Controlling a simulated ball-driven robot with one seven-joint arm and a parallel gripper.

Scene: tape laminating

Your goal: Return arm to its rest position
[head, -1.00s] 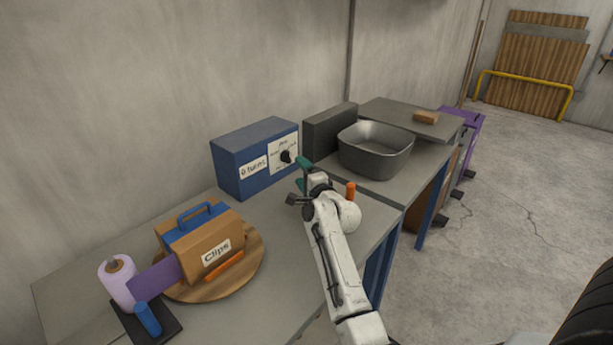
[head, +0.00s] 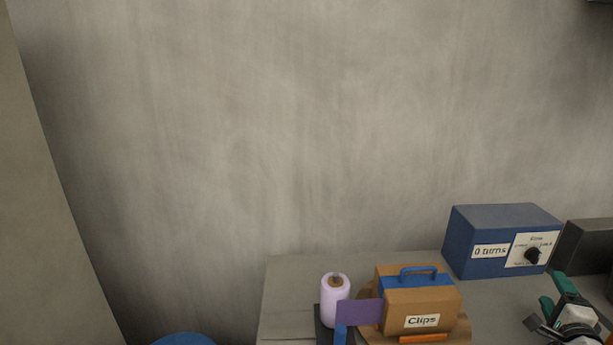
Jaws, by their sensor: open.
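My gripper (head: 541,316) shows at the lower right edge of the head view, with teal-green and dark grey parts. It is open, and I see nothing between its fingers. It is in front of the blue control box (head: 502,241), which has a "0 turns" label and a black dial. The rest of my arm is cut off by the frame edge. A brown "Clips" box (head: 391,311) with a blue handle sits on a round wooden board to the left of my gripper, apart from it.
A lilac roll (head: 335,305) stands left of the Clips box, with a purple strip (head: 359,312) running between them. The grey table (head: 290,285) ends at its left. A dark grey block (head: 588,247) stands right of the control box. A blue round object (head: 184,339) shows at the bottom left.

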